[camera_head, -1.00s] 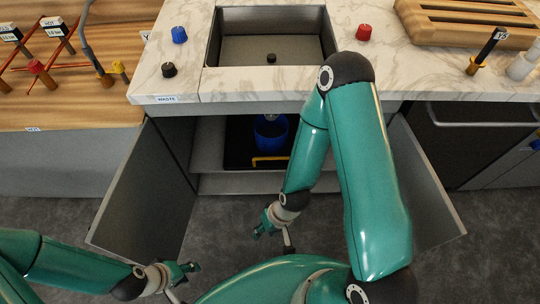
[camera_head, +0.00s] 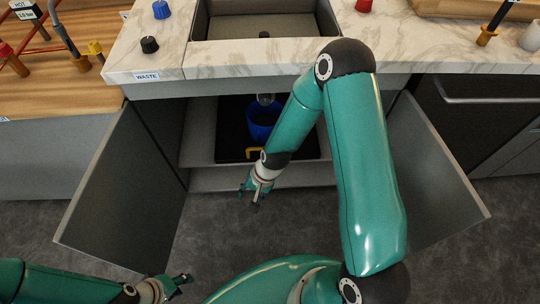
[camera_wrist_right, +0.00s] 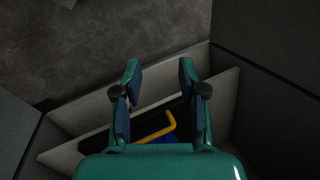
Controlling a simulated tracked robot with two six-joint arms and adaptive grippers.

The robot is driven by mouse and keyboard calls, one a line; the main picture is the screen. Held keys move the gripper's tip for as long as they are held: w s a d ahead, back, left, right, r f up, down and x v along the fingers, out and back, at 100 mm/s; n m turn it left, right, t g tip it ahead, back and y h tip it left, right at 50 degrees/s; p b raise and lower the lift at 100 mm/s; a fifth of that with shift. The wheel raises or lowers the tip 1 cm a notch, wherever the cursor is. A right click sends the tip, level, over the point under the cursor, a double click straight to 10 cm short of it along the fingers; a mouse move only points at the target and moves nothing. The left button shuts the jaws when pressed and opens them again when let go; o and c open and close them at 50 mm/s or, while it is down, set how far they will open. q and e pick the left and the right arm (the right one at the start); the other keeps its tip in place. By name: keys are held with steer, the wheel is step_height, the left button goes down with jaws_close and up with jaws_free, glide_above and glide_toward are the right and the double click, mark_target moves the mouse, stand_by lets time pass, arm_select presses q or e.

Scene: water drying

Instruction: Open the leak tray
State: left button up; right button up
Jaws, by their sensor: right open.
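The black leak tray (camera_head: 226,138) lies inside the open cabinet under the sink. My right gripper (camera_head: 250,200) is in front of the cabinet, just short of the handle in the head view. In the wrist view, the right gripper (camera_wrist_right: 160,72) is open with nothing between its fingers. The yellow handle (camera_wrist_right: 158,130) shows between the finger bases, with the dark tray (camera_wrist_right: 97,141) behind. My left gripper (camera_head: 180,284) is low at the left, partly cut off; its jaws are unclear.
Both cabinet doors stand open, the left door (camera_head: 125,190) and the right door (camera_head: 437,180). A drain pipe (camera_head: 265,99) hangs over the bucket. The countertop (camera_head: 175,62) with the sink overhangs the cabinet. Grey floor (camera_head: 215,240) is clear between the doors.

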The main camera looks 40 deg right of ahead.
steer(key=w+d+f+m+t+b, duration=0.1)
steer(key=w+d+f+m+b, duration=0.55)
steer(key=w+d+b, duration=0.35)
steer(key=w+d+r+m+t+b, duration=0.1)
steer(key=w+d+r+m+b, duration=0.25)
steer(key=d+m+b, duration=0.55)
steer(key=shift+n+h, duration=0.35)
steer(key=shift+h, duration=0.05)
steer(key=b+x, duration=0.1)
steer(key=x, duration=0.1)
steer(key=b+x, duration=0.1)
steer(key=x, duration=0.2)
steer(key=d+b+x, duration=0.1)
steer(key=x, duration=0.1)
steer(key=shift+w+f, duration=0.15)
steer(key=shift+w, duration=0.3)
arm_select(q)
step_height(320, 180, down, 26)
steer(key=shift+r, duration=0.25)
arm_select(e)
jaws_close()
